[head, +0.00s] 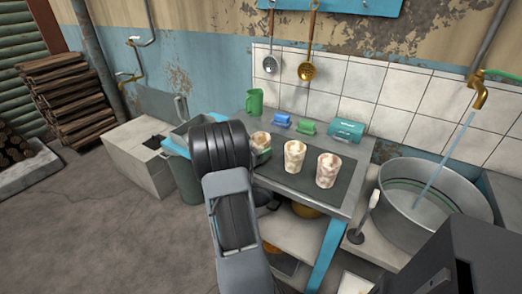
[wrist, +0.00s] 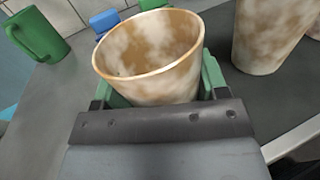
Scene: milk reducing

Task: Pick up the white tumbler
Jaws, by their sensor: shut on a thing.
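A white tumbler with brown stains (wrist: 150,55) stands between the green fingers of my gripper (wrist: 160,85) in the wrist view. My gripper is shut on it, and its open rim faces up. In the head view the same tumbler (head: 259,139) is at the left end of the dark mat, partly hidden by my arm. A bit of green finger (head: 264,156) shows beside it. I cannot tell whether its base touches the mat. Two similar stained tumblers stand upright to its right, a middle one (head: 294,156) and a right one (head: 328,171).
A green mug (head: 254,102), a blue item (head: 282,121), a green item (head: 307,127) and a teal box (head: 346,131) stand along the back by the tiled wall. A metal tub (head: 440,205) under a running tap is at the right. A bin (head: 186,178) stands left of the table.

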